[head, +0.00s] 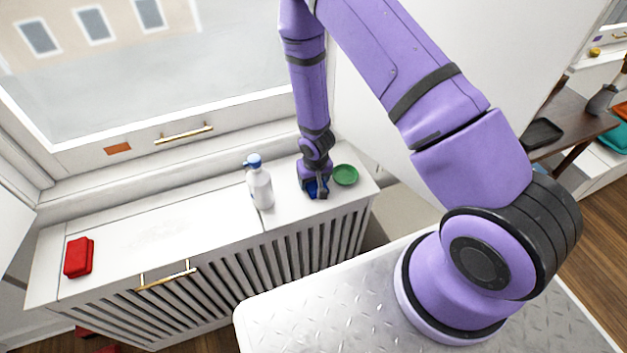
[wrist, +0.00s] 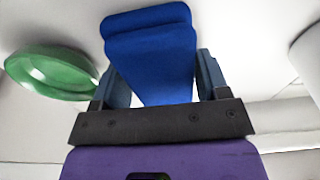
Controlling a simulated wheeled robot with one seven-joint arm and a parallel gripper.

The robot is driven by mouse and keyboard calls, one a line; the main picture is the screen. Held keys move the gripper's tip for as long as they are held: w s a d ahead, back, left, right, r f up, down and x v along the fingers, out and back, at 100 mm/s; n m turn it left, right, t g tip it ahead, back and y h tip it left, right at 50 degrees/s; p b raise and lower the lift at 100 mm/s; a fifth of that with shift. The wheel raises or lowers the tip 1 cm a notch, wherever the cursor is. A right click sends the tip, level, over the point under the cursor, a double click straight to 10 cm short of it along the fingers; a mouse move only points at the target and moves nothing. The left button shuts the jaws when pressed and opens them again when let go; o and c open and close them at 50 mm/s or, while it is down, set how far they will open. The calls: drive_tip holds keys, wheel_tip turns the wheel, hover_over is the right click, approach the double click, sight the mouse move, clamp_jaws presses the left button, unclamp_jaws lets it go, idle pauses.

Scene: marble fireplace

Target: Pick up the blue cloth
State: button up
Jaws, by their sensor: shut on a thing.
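The blue cloth (wrist: 150,60) is a folded, bright blue piece that fills the middle of the wrist view. My gripper (wrist: 160,85) has one finger on each side of it and is shut on it. In the head view, my gripper (head: 316,190) is low over the right end of the white radiator cover. Only a small part of the blue cloth (head: 312,186) shows there, between the fingers. I cannot tell whether the cloth is touching the surface.
A green dish (head: 345,175) lies just right of my gripper and also shows in the wrist view (wrist: 50,72). A red folded item (head: 78,257) lies at the far left of the white cover (head: 160,235), whose middle is clear.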

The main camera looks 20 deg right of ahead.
drive_tip(key=shift+r, duration=0.4)
wheel_tip(320, 180, up, 3)
drive_tip(key=s+a, duration=0.2)
drive_tip(key=s, duration=0.5)
drive_tip(key=s+a+r, duration=0.1)
drive_tip(key=s+a, duration=0.2)
drive_tip(key=s, duration=0.5)
drive_tip(key=shift+s, duration=0.1)
drive_tip(key=shift+o, duration=0.8)
